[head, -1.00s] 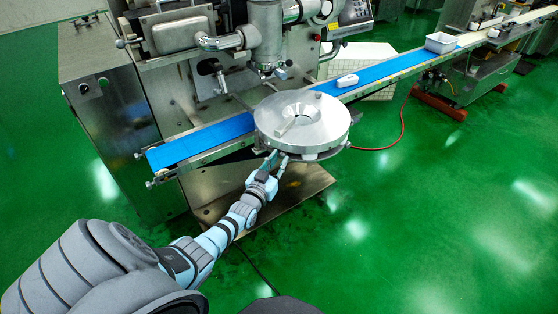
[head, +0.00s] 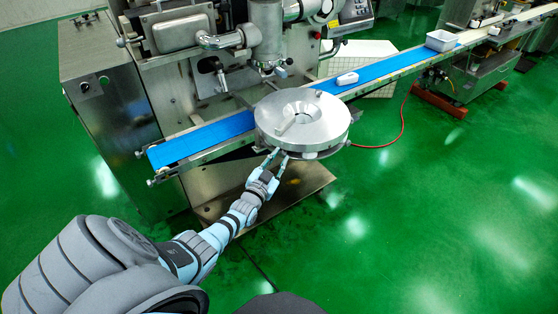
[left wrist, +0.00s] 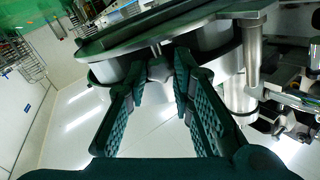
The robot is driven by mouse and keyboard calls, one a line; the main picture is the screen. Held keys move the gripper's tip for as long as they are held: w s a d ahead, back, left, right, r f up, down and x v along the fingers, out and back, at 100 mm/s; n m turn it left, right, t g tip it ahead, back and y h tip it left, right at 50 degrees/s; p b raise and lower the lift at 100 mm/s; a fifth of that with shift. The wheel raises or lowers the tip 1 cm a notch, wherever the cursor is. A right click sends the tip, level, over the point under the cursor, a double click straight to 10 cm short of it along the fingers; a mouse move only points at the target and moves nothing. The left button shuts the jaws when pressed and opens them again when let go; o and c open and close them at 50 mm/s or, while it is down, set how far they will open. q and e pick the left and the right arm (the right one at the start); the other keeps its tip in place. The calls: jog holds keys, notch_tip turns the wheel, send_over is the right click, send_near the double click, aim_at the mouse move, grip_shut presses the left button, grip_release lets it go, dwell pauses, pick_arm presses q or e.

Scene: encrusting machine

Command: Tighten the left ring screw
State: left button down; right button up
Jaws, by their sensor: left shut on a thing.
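The round metal ring (head: 333,128) with a funnel-like centre sits at the front of the machine, over the conveyor. My left gripper (head: 278,156) reaches up to the ring's lower front edge from below left. In the left wrist view my left gripper (left wrist: 160,75) has its two dark padded fingers on either side of a small grey screw knob (left wrist: 159,69), which hangs on a thin shaft at the ring's rim. The fingers are closed on this knob. In the head view the knob is hidden by the fingers and the rim. My right gripper is not in view.
A blue conveyor belt (head: 205,138) runs diagonally behind the ring. A small white piece (head: 347,79) lies on it, and a white bin (head: 441,41) stands farther right. A metal post (left wrist: 252,58) stands right of the fingers. Green floor is clear in front.

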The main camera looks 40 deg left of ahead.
pick_arm(q)
jog(key=c, duration=1.4)
grip_release()
jog(key=v, duration=1.2)
